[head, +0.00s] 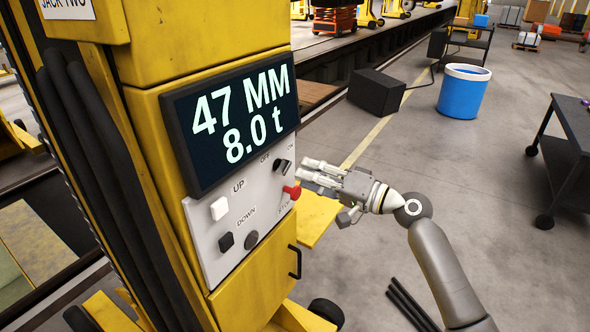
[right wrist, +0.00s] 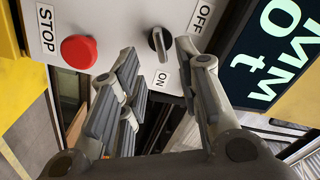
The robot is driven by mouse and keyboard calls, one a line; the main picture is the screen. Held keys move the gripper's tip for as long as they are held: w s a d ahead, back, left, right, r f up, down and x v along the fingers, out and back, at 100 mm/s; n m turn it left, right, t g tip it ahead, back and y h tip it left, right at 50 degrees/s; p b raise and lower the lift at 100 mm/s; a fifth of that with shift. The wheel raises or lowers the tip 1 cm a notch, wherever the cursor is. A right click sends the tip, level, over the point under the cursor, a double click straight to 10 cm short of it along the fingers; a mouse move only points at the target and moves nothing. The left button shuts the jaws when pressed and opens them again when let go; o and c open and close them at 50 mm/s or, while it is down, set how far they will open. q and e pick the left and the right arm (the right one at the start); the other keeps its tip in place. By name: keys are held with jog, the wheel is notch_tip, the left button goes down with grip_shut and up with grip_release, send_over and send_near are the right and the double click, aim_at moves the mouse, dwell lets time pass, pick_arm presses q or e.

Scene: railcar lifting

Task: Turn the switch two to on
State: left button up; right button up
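The yellow jack, with a partly cut-off "JACK TWO" sign (head: 67,9), carries a pale control panel (head: 226,245). Its black rotary switch (head: 281,165) sits near the panel's upper right, by the OFF and ON labels. In the right wrist view the switch (right wrist: 159,42) lies between OFF and ON; I cannot tell for sure which one it points at. My right gripper (head: 309,174) is in front of the panel's right edge. In the right wrist view my right gripper (right wrist: 157,55) is open, fingers on either side of the switch, with no clear contact. My left gripper is not in view.
A red STOP button (head: 292,192) sits just below the switch, close to my right gripper. UP (head: 220,208) and DOWN (head: 226,242) buttons are further left. A display (head: 232,120) reading 47 MM, 8.0 t juts out above. A blue bin (head: 463,95) and black box (head: 376,93) stand behind.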

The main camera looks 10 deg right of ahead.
jog(key=v, duration=0.6)
jog(key=shift+s, duration=0.2)
jog(key=shift+d, duration=0.1)
jog(key=d+f+m+g+h, duration=0.1)
jog(key=d+f+m+h, duration=0.2)
jog(key=f, duration=1.3)
jog(key=d+f+g+h, duration=0.1)
jog(key=d+f+h, duration=0.3)
jog(key=f, duration=1.2)
jog(key=s+f+g+h+b, duration=0.1)
jog(key=s+f, duration=0.3)
jog(key=f, duration=0.3)
jog(key=s+f+g+h, duration=0.1)
jog(key=s+f+h, duration=0.15)
jog(key=f, duration=0.45)
jog(key=s+a+f+n+g+h+b, duration=0.1)
jog(key=s+f+n+g+h, duration=0.2)
jog(key=s+f, duration=1.6)
jog(key=s+a+f+n+g, duration=0.1)
jog(key=s+f+n, duration=0.1)
jog(key=s, duration=0.6)
jog(key=s+a+f+n+g, duration=0.1)
jog(key=s+a+f+g, duration=0.1)
jog(key=s, duration=0.7)
jog(key=s+a+f+n+g, duration=0.1)
jog(key=s+f+n, duration=0.1)
jog(key=s, duration=0.6)
jog(key=shift+s+a+f+n+g+y+b, duration=0.2)
jog(key=shift+a+f+n+g+y+b, duration=0.15)
jog(key=shift+f, duration=0.5)
